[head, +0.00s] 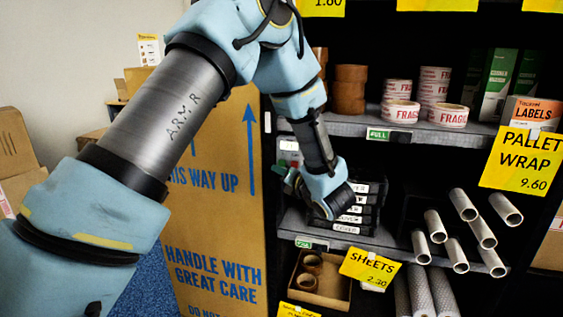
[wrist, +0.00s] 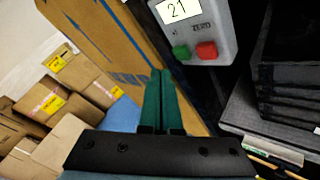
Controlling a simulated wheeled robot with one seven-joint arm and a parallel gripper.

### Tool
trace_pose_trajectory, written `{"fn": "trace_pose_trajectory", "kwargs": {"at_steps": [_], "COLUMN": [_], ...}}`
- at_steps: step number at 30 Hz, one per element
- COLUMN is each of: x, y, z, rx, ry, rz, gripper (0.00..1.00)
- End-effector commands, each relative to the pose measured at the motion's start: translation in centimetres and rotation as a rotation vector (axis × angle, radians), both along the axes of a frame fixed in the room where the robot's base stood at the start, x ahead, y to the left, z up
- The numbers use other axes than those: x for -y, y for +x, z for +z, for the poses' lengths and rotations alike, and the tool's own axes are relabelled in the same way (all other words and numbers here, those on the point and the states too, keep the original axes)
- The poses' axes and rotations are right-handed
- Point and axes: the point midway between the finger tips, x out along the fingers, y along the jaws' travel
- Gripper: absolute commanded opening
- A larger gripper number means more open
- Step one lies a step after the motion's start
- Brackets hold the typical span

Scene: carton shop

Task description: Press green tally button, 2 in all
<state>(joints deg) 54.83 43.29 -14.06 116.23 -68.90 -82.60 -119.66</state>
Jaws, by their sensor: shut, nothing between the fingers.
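The tally box (wrist: 212,30) shows at the top of the wrist view, grey, with a display reading 21. Its green button (wrist: 181,52) is on the left and a red button (wrist: 206,50) beside it, near the word ZERO. My gripper (wrist: 160,72) is shut and empty; its green fingers point toward the box, with the tips just below and left of the green button in the picture. I see a gap in the picture between tips and button; the depth is hard to tell. In the head view my gripper (head: 290,180) is partly hidden by my wrist, and the tally box (head: 289,152) is mostly covered.
A stack of black trays (head: 362,205) stands on the shelf right of my gripper. A large carton board (head: 215,215) stands to the left. Cardboard tubes (head: 470,232) and fragile tape rolls (head: 400,110) are farther right. Boxes (wrist: 75,80) lie beyond, at left.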

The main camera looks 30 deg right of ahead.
Motion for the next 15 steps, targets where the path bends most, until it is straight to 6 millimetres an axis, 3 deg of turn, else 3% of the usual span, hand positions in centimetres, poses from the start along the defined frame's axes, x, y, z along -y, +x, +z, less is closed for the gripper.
{"fn": "trace_pose_trajectory", "kwargs": {"at_steps": [15], "x": [0.99], "y": [1.09], "z": [-0.08], "rx": [0.001], "ry": [0.001], "rz": [-0.001], "gripper": [0.0]}}
